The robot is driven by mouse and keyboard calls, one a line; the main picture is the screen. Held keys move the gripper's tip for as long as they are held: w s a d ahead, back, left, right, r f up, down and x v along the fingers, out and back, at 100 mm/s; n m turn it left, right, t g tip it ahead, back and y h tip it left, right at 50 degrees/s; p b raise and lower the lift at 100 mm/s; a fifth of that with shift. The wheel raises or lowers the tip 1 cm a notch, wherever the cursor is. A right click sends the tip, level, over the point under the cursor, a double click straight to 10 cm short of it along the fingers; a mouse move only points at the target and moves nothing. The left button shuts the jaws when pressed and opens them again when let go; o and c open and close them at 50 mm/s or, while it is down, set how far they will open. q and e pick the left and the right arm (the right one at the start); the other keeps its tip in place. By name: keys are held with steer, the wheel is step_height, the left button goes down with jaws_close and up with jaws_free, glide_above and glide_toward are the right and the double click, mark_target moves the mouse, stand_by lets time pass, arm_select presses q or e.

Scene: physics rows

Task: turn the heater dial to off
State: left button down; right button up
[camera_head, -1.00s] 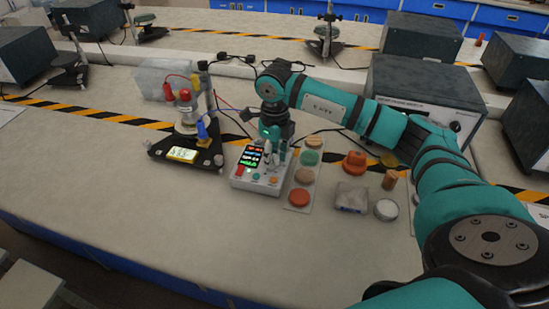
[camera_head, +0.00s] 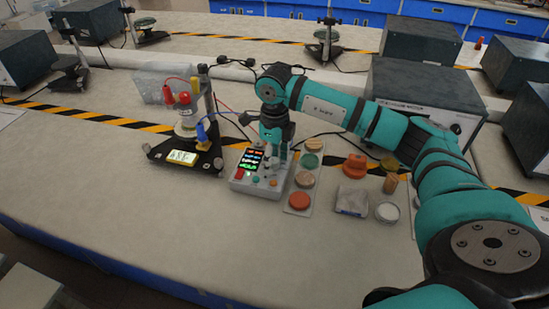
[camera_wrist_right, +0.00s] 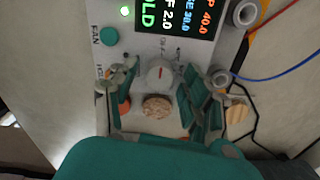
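The control box (camera_head: 243,184) stands on the bench with a lit display. In the right wrist view, its panel (camera_wrist_right: 133,60) shows a white dial (camera_wrist_right: 160,72) with a red pointer mark, just below the display. I take it as the heater dial; its small labels are hard to read. My right gripper (camera_wrist_right: 160,92) is open, with its teal fingers on either side of the dial; no contact with it is clear. In the head view my right gripper (camera_head: 276,158) is over the box and hides part of the panel. My left gripper is not in view.
A green button (camera_wrist_right: 109,36) marked FAN is on the panel. A tan round piece (camera_wrist_right: 157,107) shows between the fingers. A strip of coloured discs (camera_head: 300,199) lies right of the box; a tripod-based apparatus (camera_head: 184,157) stands left.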

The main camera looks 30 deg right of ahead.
mark_target(275, 160)
step_height(275, 160, up, 12)
stand_by(0.7)
stand_by(0.4)
